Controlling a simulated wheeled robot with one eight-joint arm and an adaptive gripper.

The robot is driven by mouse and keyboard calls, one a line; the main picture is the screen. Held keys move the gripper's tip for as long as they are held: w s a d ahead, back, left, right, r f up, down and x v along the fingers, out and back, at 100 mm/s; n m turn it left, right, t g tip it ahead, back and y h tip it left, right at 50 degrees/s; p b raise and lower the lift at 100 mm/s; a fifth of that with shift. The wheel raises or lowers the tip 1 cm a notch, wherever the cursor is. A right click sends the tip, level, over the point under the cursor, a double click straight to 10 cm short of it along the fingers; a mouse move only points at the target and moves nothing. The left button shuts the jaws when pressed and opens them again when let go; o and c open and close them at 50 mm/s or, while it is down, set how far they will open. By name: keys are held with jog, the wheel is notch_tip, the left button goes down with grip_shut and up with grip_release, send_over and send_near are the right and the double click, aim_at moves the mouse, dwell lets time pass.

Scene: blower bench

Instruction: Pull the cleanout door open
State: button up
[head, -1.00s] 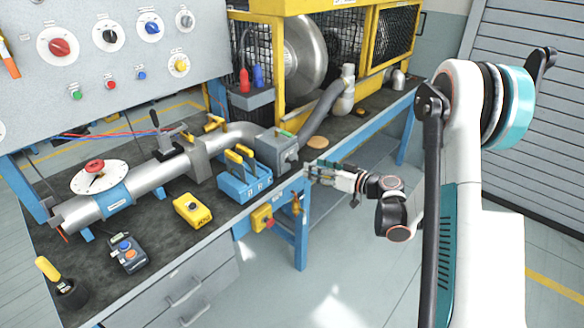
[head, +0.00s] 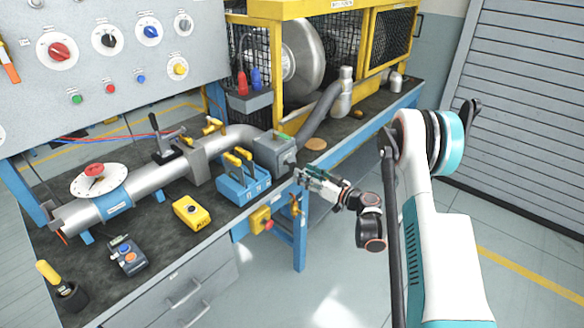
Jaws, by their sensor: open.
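A grey metal box (head: 267,153) sits in the pipe run near the bench's front edge. Its right-front face carries a small dark fitting (head: 288,158), which looks like the cleanout door with its handle, though it is too small to be sure. This face looks closed. My gripper (head: 301,176) is open and empty at the bench's front edge, just below and right of the box. It appears apart from the door, and its fingertips are small and partly blend with the bench edge.
A blue block with yellow levers (head: 243,184) stands left of my gripper. A yellow box with a red button (head: 261,220) hangs on the bench front below. A round tan disc (head: 316,144) lies right of the grey box. The floor in front is clear.

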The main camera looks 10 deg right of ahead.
aim_at(294, 168)
jog(key=b+x, duration=0.1)
jog(key=x, duration=0.6)
jog(key=shift+b, duration=0.3)
grip_shut()
